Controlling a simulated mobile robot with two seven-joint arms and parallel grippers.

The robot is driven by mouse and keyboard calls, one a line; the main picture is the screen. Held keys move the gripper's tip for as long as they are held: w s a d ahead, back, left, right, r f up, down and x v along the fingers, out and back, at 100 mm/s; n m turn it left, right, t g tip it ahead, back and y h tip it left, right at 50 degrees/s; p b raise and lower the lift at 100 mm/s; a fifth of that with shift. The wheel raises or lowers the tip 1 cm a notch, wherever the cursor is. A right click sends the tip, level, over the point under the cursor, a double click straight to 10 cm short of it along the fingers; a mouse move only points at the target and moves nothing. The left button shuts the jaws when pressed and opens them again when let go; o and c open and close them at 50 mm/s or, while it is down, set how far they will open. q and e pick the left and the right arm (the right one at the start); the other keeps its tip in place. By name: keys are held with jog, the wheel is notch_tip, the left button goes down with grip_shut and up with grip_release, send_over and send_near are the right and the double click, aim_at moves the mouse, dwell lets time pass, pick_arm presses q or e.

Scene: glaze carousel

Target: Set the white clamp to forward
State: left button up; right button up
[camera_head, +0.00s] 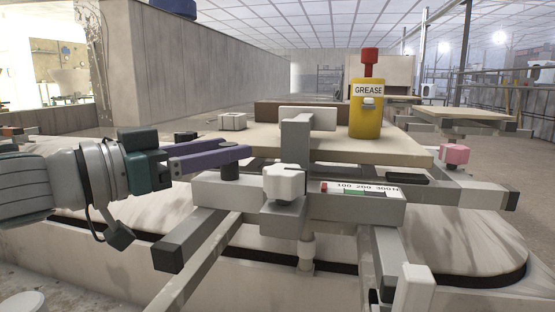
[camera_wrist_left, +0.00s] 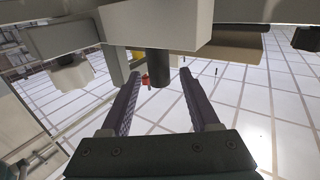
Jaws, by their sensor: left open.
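A white faceted knob (camera_head: 283,183) sits at the front of a grey block in the head view, and seems to be the white clamp's. A pale knob (camera_wrist_left: 72,76) shows at the left in the left wrist view. A short dark post (camera_head: 230,173) stands at the block's left end. My left gripper (camera_head: 243,154) reaches in from the left with open purple fingers at this post. In the left wrist view the dark post (camera_wrist_left: 158,66) lies between the spread fingertips (camera_wrist_left: 158,78), with gaps on both sides. My right gripper is not in view.
A gauge plate (camera_head: 365,189) marked 100 200 300 is right of the knob. A yellow grease can (camera_head: 366,112) stands on the pale board (camera_head: 408,149) behind. A pink knob (camera_head: 455,154) is at the right. Grey beams (camera_head: 195,250) cross the front.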

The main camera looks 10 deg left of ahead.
pick_arm(q)
jog(key=shift+x, duration=0.85)
grip_shut()
dwell(0.9)
